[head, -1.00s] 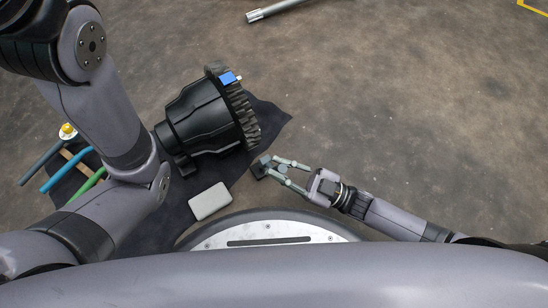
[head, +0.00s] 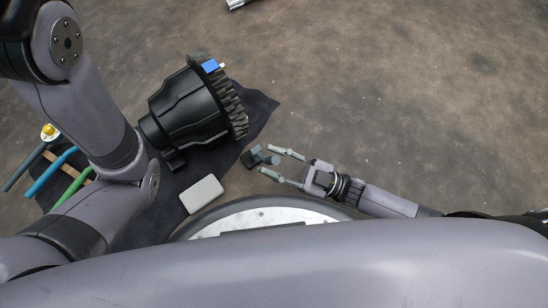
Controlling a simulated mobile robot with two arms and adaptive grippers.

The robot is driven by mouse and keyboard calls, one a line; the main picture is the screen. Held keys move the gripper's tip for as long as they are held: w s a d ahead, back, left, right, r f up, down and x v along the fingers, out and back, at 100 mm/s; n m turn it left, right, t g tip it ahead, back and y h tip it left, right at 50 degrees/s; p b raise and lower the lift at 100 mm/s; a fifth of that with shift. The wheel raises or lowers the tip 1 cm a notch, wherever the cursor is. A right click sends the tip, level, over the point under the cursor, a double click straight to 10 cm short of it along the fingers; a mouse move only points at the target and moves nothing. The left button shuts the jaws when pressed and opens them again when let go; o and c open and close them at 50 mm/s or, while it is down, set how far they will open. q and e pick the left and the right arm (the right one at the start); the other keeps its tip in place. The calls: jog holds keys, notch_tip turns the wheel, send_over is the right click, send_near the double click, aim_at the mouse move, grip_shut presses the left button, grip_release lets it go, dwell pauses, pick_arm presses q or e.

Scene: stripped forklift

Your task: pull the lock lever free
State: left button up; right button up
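My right gripper (head: 268,161) is low over the floor, right of the dark cloth, with its two fingers spread apart. A small dark grey part (head: 257,156) lies at the cloth's right edge, just by the fingertips; its right end reaches toward the gap between them. It may be the lock lever, but I cannot tell for sure. I cannot tell whether a finger touches it. My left arm comes in from the left, and its gripper is out of view.
A black geared motor housing (head: 186,112) with a blue patch lies on the dark cloth (head: 258,110). A light grey box (head: 201,194) is below it. Coloured-handled tools (head: 66,178) lie at left, partly behind my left arm. A metal tube (head: 238,4) is at the top. Floor at right is clear.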

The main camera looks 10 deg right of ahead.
jog(key=shift+o, duration=0.2)
jog(key=v, duration=1.2)
